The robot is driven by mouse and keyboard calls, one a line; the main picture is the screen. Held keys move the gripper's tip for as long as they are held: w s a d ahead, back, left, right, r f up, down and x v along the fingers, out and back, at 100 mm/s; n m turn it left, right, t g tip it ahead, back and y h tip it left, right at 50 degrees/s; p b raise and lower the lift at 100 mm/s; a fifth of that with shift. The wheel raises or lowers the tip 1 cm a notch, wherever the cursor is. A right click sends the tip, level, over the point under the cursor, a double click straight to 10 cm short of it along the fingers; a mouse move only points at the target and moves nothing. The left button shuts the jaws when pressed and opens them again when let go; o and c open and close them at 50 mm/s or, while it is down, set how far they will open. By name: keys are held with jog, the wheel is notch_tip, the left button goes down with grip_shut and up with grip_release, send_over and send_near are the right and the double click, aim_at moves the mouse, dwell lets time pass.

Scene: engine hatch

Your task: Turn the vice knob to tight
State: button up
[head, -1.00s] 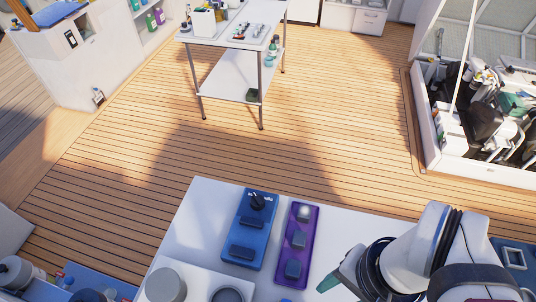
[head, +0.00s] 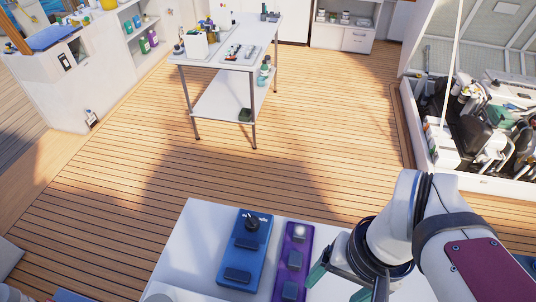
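A blue panel (head: 241,262) lies on the white worktop. A black knob (head: 252,223) with a pointer stands near its far end, beside small white markings too small to read. A dark block (head: 237,275) sits on its nearer part. I cannot tell whether this is the vice knob. My gripper (head: 338,284) is at the lower right, right of the purple panel and apart from the knob. Its two teal fingers are spread, with nothing seen between them; their tips are partly cut off or hidden.
Behind the worktop (head: 190,255) is open wooden deck (head: 290,160). A white table (head: 226,64) stands farther back, and the open engine hatch (head: 480,180) is at right.

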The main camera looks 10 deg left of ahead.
jog(key=w+a+r+n, duration=0.1)
jog(key=w+a+n, duration=0.3)
jog(key=w+n, duration=0.25)
jog(key=n+h, duration=0.2)
jog(key=n, duration=1.1)
send_over(252, 218)
notch_tip(252, 218, down, 4)
jog(key=shift+n, duration=0.25)
notch_tip(252, 218, down, 16)
jog(key=shift+f, duration=0.1)
jog(key=shift+c, duration=0.3)
grip_shut()
